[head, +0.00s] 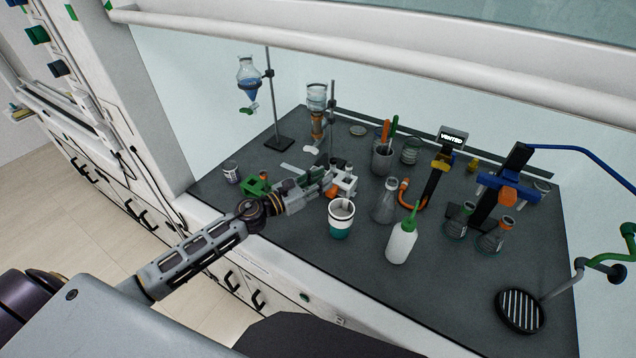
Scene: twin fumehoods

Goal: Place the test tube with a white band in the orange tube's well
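My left gripper (328,176) reaches in over the bench from the left. Its fingertips are at a small white rack-like holder (346,184) and overlap it in this view. I cannot tell whether the fingers are open or shut, or whether they touch it. Small dark and reddish parts show at the holder's top. A green block-like holder (256,185) stands left of the gripper, partly behind my arm. I cannot make out the white-banded test tube or the orange tube's well at this size; my gripper may hide them. My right gripper is not in view.
A white and teal cup (341,219) stands just in front of the gripper. A flask (385,203) and green-tipped wash bottle (402,242) are to its right. A stand with a glass column (317,105) is behind.

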